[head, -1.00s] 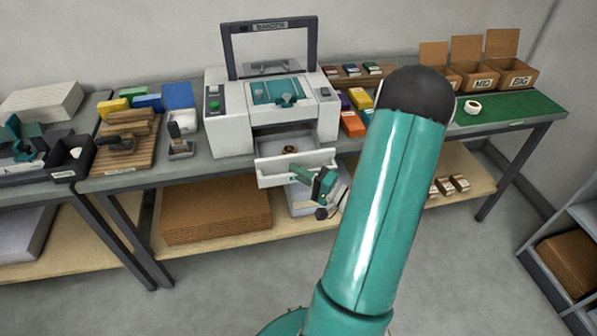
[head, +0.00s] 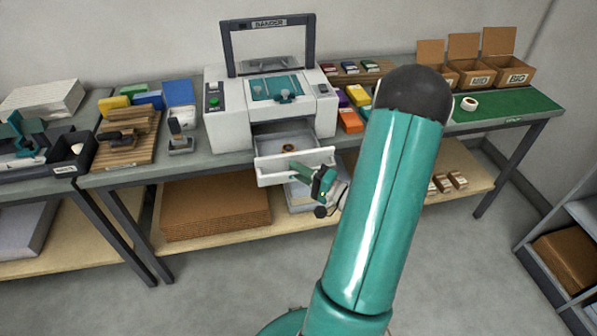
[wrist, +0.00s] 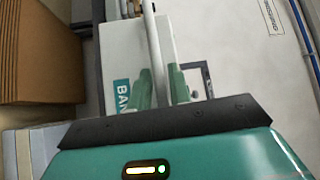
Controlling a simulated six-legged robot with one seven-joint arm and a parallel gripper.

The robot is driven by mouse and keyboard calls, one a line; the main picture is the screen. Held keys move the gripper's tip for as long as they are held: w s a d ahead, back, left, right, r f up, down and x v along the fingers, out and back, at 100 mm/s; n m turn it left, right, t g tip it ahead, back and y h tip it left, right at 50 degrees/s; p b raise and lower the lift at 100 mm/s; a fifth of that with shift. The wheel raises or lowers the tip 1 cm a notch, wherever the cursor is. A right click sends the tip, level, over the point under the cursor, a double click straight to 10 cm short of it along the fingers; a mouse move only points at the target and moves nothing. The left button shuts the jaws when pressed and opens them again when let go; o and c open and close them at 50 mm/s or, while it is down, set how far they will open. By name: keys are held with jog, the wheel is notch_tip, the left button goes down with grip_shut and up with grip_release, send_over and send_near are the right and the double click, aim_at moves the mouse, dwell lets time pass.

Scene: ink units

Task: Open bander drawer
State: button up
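The bander (head: 226,130) is a white machine with a teal top plate and a dark raised frame marked BANDER, standing on the workbench. Its drawer (head: 264,178) is pulled out at the front, with a small brown ring-shaped thing inside. My gripper (head: 294,165) is at the middle of the drawer front. In the wrist view, the two green fingers of my gripper (wrist: 160,90) lie close on either side of a pale bar, the drawer handle (wrist: 150,42), and look shut on it. The drawer front (wrist: 133,48) with a partly hidden teal label shows behind. Exact finger contact is hard to see.
The workbench (head: 215,162) holds a wooden board (head: 118,157) and a small stand (head: 180,145) left of the bander, and coloured packs (head: 350,120) to its right. Brown cardboard (head: 215,210) lies on the lower shelf. The floor in front is clear.

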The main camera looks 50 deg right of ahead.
jog(key=v, duration=1.3)
jog(key=shift+s, duration=0.4)
